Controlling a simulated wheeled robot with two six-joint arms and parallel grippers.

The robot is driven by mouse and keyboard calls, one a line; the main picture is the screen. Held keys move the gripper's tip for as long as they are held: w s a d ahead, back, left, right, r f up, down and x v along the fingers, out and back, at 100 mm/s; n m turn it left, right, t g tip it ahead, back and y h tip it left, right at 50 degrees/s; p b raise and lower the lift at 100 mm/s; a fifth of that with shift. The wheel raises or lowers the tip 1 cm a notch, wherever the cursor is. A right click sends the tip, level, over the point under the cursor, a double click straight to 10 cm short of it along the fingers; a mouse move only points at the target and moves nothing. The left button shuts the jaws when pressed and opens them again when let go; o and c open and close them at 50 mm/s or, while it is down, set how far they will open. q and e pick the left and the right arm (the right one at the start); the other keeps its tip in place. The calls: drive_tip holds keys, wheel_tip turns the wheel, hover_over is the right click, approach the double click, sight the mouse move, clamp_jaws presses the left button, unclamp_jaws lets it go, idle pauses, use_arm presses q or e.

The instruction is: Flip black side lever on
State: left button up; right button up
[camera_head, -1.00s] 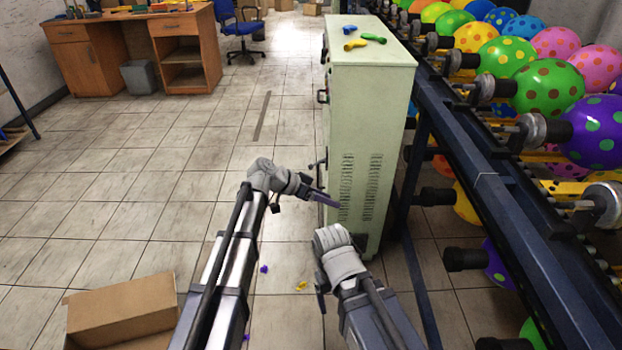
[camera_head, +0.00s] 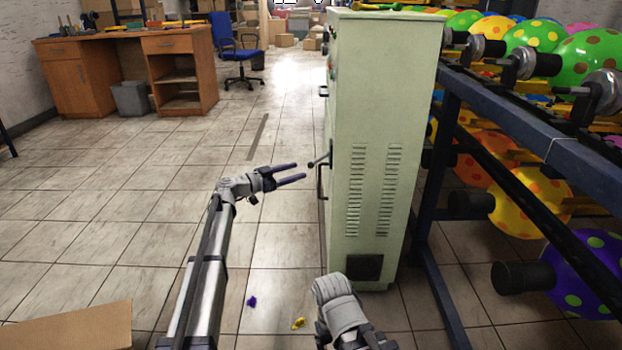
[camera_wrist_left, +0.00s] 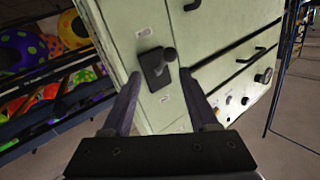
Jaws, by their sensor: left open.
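The black side lever (camera_head: 318,161) sticks out from the left face of the pale green cabinet (camera_head: 375,120), with a round knob at its end. In the left wrist view the lever (camera_wrist_left: 168,57) sits on a black plate, between and beyond my open fingers. My left gripper (camera_head: 303,171) is open and empty, just left of the lever in the head view, pointing at it. The left gripper's fingers (camera_wrist_left: 162,105) also show in the wrist view, apart from the lever. My right arm shows at the bottom centre, but its fingertips are not visible.
A rack of dotted balloons (camera_head: 530,190) with a dark blue frame stands right of the cabinet. A cardboard box (camera_head: 75,328) is at the lower left. A purple balloon scrap (camera_head: 252,301) and a yellow one (camera_head: 298,323) lie on the floor. Open tiled floor spreads to the left.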

sight(311, 163)
use_arm(q)
drive_tip(key=shift+w+a+f, duration=0.3)
drive_tip(key=shift+w+a, duration=0.1)
drive_tip(key=shift+w, duration=0.35)
drive_tip(key=x, duration=0.7)
drive_tip(key=shift+w+d, duration=0.25)
drive_tip(key=shift+d, duration=0.05)
drive_tip(key=shift+c, duration=0.2)
clamp_jaws()
idle(0.6)
